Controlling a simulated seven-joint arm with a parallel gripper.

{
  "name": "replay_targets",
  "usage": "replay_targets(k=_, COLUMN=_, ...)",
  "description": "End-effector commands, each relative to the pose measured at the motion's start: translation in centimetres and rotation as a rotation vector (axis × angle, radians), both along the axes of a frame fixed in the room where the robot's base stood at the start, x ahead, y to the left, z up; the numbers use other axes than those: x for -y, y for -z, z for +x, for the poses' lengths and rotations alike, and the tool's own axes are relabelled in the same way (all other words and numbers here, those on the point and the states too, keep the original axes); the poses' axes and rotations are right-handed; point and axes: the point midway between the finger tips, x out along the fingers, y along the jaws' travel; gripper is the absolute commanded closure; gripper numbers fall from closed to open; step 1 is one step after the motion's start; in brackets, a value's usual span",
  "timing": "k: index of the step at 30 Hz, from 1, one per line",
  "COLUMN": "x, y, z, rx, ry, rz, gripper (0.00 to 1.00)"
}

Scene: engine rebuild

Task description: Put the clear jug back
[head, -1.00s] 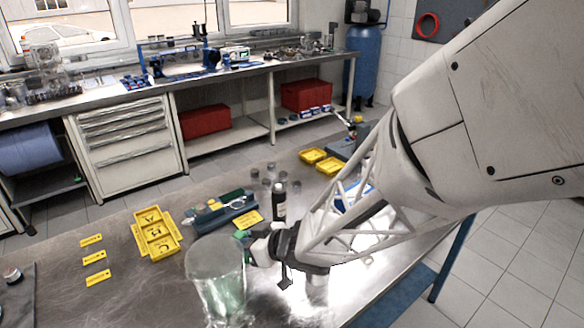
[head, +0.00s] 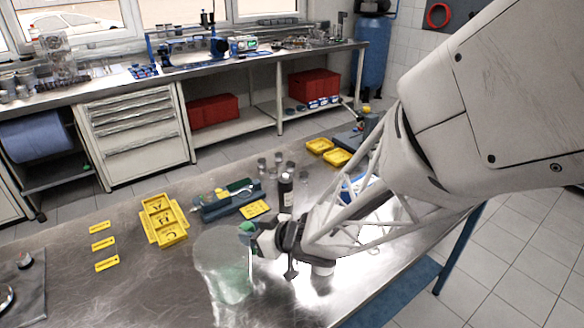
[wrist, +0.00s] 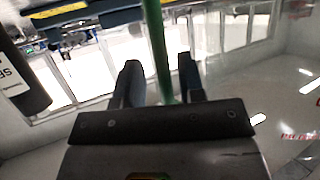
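The clear jug (head: 222,268) has a faint green tint and stands on the metal table at the bottom middle of the head view. Its green handle (head: 247,229) is on its right side, at my gripper (head: 254,238). In the wrist view the green handle (wrist: 160,50) runs as an upright strip between the two fingers of my gripper (wrist: 158,72). The fingers are apart, with a narrow gap seen beside the handle. The jug's clear wall is hard to make out in the wrist view. My gripper partly hides the jug's right side in the head view.
A dark bottle (head: 285,192) stands just behind my gripper, with several small clear cups behind it. A blue tool tray (head: 225,203), yellow bins (head: 163,222) and yellow labels (head: 103,244) lie to the left. The table between the labels and the jug is clear.

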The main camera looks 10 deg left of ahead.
Motion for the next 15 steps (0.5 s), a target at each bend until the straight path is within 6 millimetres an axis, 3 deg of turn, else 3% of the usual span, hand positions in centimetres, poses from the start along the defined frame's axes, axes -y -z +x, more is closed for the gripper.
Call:
replay_targets(k=8, x=0.6, y=-0.5, z=-0.2, rx=-0.001, ry=0.001, rz=0.0, gripper=0.64)
replay_targets(k=15, x=2.6, y=-1.4, z=-0.9, rx=0.002, ry=0.002, rz=0.0, gripper=0.64)
